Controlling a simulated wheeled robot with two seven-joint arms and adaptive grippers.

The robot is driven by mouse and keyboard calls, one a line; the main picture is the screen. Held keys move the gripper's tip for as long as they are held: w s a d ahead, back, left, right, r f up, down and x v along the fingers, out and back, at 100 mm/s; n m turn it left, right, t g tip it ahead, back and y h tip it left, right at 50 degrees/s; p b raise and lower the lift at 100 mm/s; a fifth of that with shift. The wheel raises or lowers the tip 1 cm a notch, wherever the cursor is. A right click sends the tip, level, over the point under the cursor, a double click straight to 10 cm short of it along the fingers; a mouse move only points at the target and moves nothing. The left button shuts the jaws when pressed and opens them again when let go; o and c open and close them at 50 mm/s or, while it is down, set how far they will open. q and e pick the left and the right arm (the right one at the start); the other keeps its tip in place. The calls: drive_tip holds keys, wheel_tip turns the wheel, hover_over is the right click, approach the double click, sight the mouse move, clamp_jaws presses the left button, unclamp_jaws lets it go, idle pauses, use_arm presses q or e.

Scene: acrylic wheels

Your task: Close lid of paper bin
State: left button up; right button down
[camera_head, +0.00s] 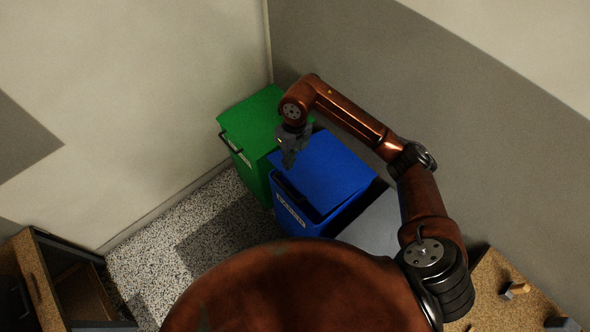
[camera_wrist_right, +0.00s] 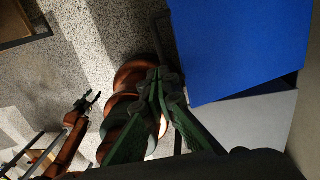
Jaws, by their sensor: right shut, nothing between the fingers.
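The blue bin (camera_head: 290,211) stands in the middle of the row with a white label on its front; the label is too small to read. Its blue lid (camera_head: 325,172) is tilted, with a dark gap between it and the bin's rim. The lid also fills the upper right of the right wrist view (camera_wrist_right: 235,45). My right gripper (camera_head: 288,163) is shut and empty, over the lid's left back edge near the green bin. Its fingers meet in the right wrist view (camera_wrist_right: 158,76). My left gripper (camera_wrist_right: 88,100) shows small at the left there; its jaws are unclear.
A green bin (camera_head: 255,120) with its lid down stands left of the blue one, near the wall corner. A grey bin (camera_head: 365,225) stands to the right. A wooden cabinet (camera_head: 30,275) is at the lower left. Speckled floor (camera_head: 205,225) is clear in front.

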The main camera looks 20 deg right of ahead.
approach(285, 187)
drive_tip(key=f, duration=0.5)
drive_tip(key=shift+s+a+f+b, duration=0.15)
drive_tip(key=shift+s+a+b, duration=0.1)
drive_tip(key=shift+a+b, duration=0.15)
drive_tip(key=shift+f, duration=0.6)
use_arm(q)
drive_tip(key=shift+s+f, duration=0.3)
drive_tip(key=shift+f, duration=0.2)
use_arm(e)
drive_tip(key=shift+f, duration=0.2)
